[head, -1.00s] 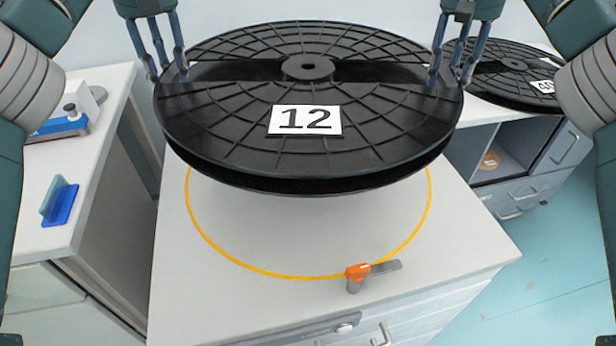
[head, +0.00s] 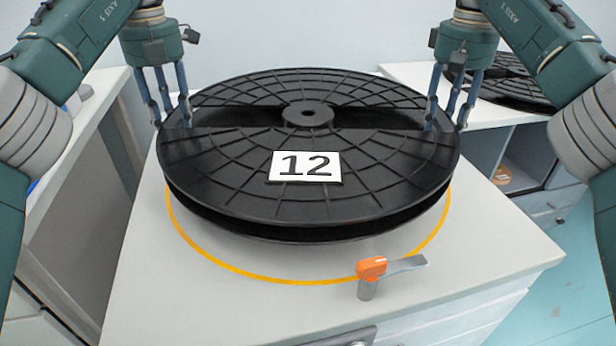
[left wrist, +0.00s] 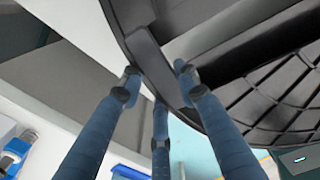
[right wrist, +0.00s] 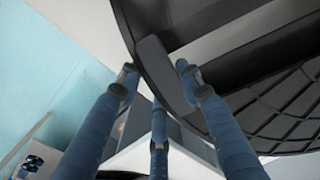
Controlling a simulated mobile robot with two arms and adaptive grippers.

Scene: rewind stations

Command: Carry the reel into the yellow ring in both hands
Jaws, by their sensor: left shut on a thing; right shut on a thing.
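The black reel (head: 230,180) with a white "12" label lies level in the middle of the head view. It is over the yellow ring (head: 285,280), whose front arc shows below the reel's near edge; the back of the ring is hidden. I cannot tell whether the reel touches the tabletop. My left gripper (head: 172,118) is shut on the reel's left rim, and the rim shows between its fingers in the left wrist view (left wrist: 158,85). My right gripper (head: 447,118) is shut on the right rim, also seen in the right wrist view (right wrist: 160,85).
Another black reel (head: 510,88) lies on a counter at the back right. A second counter is at the left.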

